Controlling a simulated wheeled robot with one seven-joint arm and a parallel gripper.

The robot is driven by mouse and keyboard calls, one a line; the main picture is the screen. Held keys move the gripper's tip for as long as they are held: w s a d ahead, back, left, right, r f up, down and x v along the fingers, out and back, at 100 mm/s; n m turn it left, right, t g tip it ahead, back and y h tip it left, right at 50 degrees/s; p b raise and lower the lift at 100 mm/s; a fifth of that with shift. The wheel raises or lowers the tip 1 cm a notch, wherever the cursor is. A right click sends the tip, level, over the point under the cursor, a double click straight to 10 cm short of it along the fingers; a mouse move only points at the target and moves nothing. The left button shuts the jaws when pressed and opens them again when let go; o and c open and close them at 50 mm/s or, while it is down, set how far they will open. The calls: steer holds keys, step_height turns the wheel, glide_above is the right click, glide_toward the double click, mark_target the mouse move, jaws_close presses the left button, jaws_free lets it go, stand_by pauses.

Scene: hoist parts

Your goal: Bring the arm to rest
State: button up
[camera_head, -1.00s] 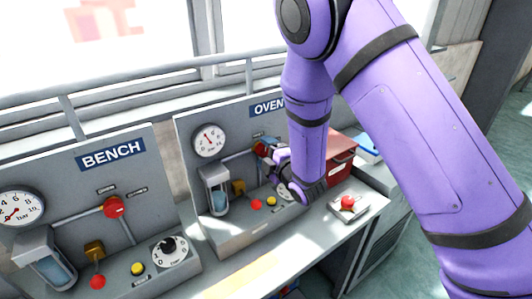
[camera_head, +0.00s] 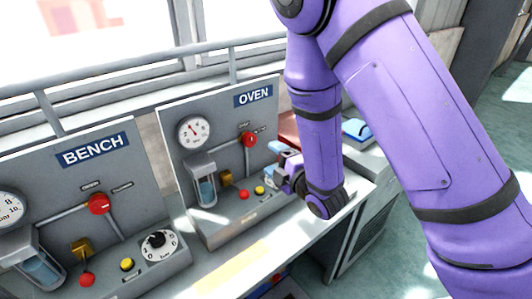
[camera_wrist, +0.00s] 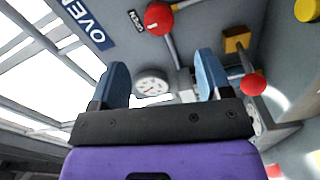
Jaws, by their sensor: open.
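My purple arm reaches down in front of the OVEN panel (camera_head: 178,128). My gripper (camera_head: 274,160) is at its end, in front of the right part of that panel. In the wrist view my gripper (camera_wrist: 160,82) shows two blue fingers wide apart with nothing between them. Beyond the fingers are the OVEN gauge (camera_wrist: 151,84) and the red valve knob (camera_wrist: 159,18). In the head view the gripper is apart from the red valve knob (camera_head: 249,139), below and right of it. My forearm hides the right end of the OVEN unit.
The BENCH panel (camera_head: 60,185) stands at left with a red knob (camera_head: 99,203) and a black dial (camera_head: 158,242). A red box (camera_head: 289,126) and a blue item (camera_head: 356,129) lie behind my arm. A rail (camera_head: 150,77) runs along the windows. The front bench strip is clear.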

steer(key=shift+s+d, duration=0.15)
steer(key=shift+s, duration=0.1)
steer(key=shift+w+r, duration=0.1)
steer(key=s+d+r+m+g+h, duration=0.1)
steer(key=d+r+m+g+h, duration=0.3)
steer(key=d+r+m+h, duration=0.75)
steer(key=s+d+r+m+g, duration=0.2)
steer(key=s+d+r+m, duration=0.1)
steer(key=s, duration=0.5)
steer(key=s+d+r+m+g+y, duration=0.1)
steer(key=s+d+r+m, duration=0.3)
steer(key=s+r, duration=0.2)
steer(key=s+d+r+m+g, duration=0.2)
steer(key=s+d+r+m, duration=0.2)
steer(key=s, duration=0.5)
steer(key=shift+s+d+r+g, duration=0.25)
steer(key=shift+s+g, duration=0.05)
steer(key=shift+y, duration=0.25)
